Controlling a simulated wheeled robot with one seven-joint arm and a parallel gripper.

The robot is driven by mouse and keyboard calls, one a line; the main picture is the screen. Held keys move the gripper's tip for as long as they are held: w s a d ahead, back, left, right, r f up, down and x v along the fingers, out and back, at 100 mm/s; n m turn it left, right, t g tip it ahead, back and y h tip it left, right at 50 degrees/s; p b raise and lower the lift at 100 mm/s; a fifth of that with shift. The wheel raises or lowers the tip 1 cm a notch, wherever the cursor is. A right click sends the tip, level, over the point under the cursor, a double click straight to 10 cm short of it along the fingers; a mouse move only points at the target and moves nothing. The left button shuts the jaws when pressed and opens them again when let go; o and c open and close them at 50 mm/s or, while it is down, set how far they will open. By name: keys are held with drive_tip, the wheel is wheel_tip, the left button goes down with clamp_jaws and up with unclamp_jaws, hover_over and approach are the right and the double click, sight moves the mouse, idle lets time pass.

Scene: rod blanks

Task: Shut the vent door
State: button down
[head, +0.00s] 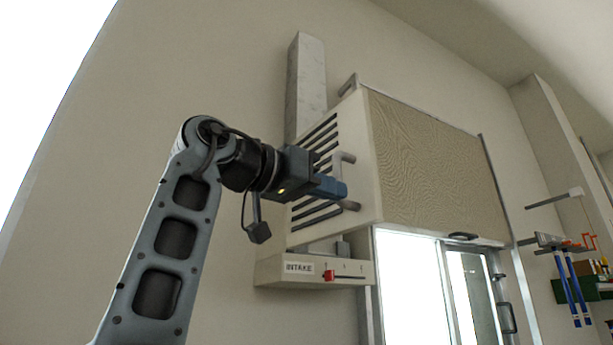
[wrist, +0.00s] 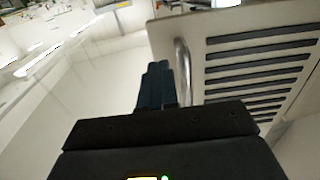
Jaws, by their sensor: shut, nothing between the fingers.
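The vent door (head: 361,130) is a cream panel with dark slots, above the intake box in the head view. It fills the upper right of the wrist view (wrist: 235,48). A grey bar handle (head: 346,158) stands out from it, and the handle also shows in the wrist view (wrist: 181,62). I cannot tell how far the door stands open. My gripper (head: 342,190) is shut and empty in front of the slotted face. Its blue fingers (wrist: 156,75) are beside the handle, left of it in the wrist view; contact is unclear. My gripper hides part of the slots and handle.
Below is a cream box labelled INTAKE (head: 300,268) with a red slider (head: 329,276). A grey duct (head: 306,85) rises above. A tan patterned panel (head: 440,165) is right of the vent, over a bright window (head: 407,285). Tools (head: 567,280) hang far right.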

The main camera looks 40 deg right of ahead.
sight(369, 201)
drive_tip(key=d, duration=0.2)
drive_tip(key=d+p, duration=0.1)
drive_tip(key=d, duration=0.2)
drive_tip(key=shift+s+d, duration=0.4)
drive_tip(key=shift+d, duration=0.1)
